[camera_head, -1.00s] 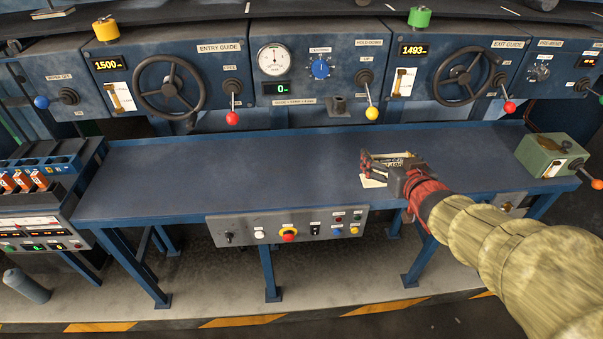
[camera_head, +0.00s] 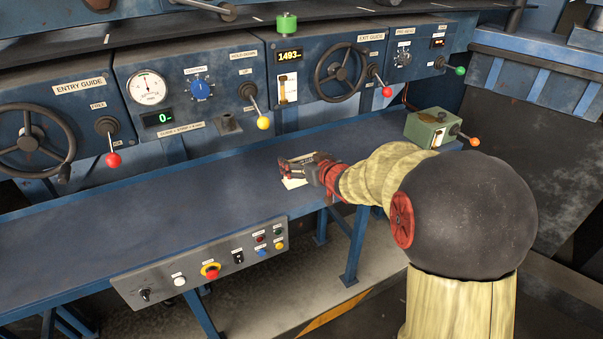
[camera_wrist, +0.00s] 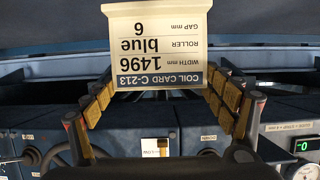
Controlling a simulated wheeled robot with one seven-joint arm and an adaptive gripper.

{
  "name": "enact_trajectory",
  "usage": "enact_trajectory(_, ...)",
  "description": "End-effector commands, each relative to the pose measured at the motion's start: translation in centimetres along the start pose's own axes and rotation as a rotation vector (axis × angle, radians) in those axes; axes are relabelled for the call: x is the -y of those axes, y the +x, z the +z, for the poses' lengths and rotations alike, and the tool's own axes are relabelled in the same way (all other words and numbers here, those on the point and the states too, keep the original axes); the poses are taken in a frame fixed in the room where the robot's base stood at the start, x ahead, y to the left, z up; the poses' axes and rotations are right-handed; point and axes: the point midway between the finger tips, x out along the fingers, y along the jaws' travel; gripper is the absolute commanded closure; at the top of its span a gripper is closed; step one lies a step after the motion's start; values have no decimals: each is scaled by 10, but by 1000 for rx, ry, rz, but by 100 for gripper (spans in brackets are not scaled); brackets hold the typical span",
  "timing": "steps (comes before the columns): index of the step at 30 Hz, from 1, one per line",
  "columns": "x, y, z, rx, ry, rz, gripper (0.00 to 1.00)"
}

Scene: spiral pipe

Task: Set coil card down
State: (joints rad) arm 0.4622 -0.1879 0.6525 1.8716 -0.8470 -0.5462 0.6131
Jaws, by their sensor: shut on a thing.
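The coil card (camera_wrist: 155,50) is a white card with a blue band, upside down in the wrist view. It reads C-213, width 1496 mm, roller blue, gap 6 mm. My gripper (camera_wrist: 162,98) is shut on its lower edge in that view, with a finger on each side. In the head view my gripper (camera_head: 298,169) is over the right part of the blue bench (camera_head: 130,225), and a pale bit of the card (camera_head: 292,184) shows beside it. I cannot tell whether the card touches the bench.
A green box (camera_head: 428,128) with an orange-knobbed lever stands at the bench's right end. A control panel (camera_head: 205,270) hangs on the front edge. Handwheels, levers and gauges line the machine behind. The bench left of my gripper is clear.

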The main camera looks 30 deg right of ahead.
Motion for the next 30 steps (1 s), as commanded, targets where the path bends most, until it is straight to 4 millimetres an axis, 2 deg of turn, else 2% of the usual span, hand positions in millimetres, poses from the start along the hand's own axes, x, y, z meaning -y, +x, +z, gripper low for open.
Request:
enact_trajectory(5,-5,8,5,-2,0,1,56)
enact_trajectory(13,-7,22,36,-3,0,1,56)
enact_trajectory(26,-7,23,39,-2,0,0,56)
enact_trajectory(27,-7,23,39,-2,0,0,15)
enact_trajectory(30,-7,23,39,-2,0,0,9)
